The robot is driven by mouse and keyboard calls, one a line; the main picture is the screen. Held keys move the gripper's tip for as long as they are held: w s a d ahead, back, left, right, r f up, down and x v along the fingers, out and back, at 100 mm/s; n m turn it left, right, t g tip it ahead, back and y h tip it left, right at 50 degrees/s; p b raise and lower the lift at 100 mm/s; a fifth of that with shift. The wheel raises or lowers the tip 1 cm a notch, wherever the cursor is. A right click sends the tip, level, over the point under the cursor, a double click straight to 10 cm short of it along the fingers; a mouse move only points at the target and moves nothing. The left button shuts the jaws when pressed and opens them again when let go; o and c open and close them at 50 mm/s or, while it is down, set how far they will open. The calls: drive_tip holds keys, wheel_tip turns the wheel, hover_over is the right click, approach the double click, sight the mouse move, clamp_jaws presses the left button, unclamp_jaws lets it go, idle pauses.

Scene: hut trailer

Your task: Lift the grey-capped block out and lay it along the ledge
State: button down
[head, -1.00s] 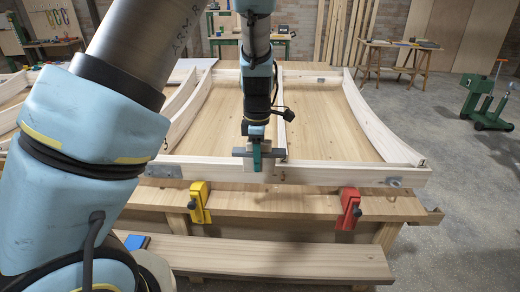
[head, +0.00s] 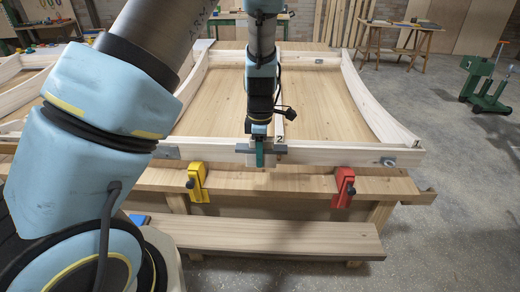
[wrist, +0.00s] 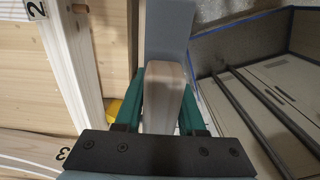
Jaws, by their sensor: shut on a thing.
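My gripper (head: 260,160) is shut on a pale wooden block at the front beam of the large wooden frame. In the wrist view the block (wrist: 170,95) stands between the green fingers, with a flat grey cap (wrist: 167,30) at its far end. In the head view a grey bar (head: 243,150) shows on both sides of the fingers. I cannot tell whether the block is still seated in the beam. A wooden ledge (head: 270,184) runs below the beam along the front of the bench.
A yellow clamp (head: 197,183) and a red clamp (head: 343,187) sit on the ledge, with clear wood between them. A lower plank (head: 270,238) lies in front. The frame's front beam (head: 340,153) and curved side rail (head: 375,100) stand around the gripper.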

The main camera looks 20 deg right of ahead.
drive_tip(key=shift+f+b, duration=1.05)
drive_tip(key=shift+f, duration=1.05)
wheel_tip(320, 180, down, 31)
drive_tip(key=b, duration=2.8)
drive_tip(key=shift+f, duration=0.15)
drive_tip(key=shift+f, duration=0.2)
drive_tip(key=shift+f+b, duration=0.4)
drive_tip(key=shift+f, duration=0.2)
drive_tip(key=shift+f, duration=0.15)
drive_tip(key=shift+f+b, duration=0.45)
drive_tip(key=shift+f, duration=0.3)
drive_tip(key=shift+f, duration=0.2)
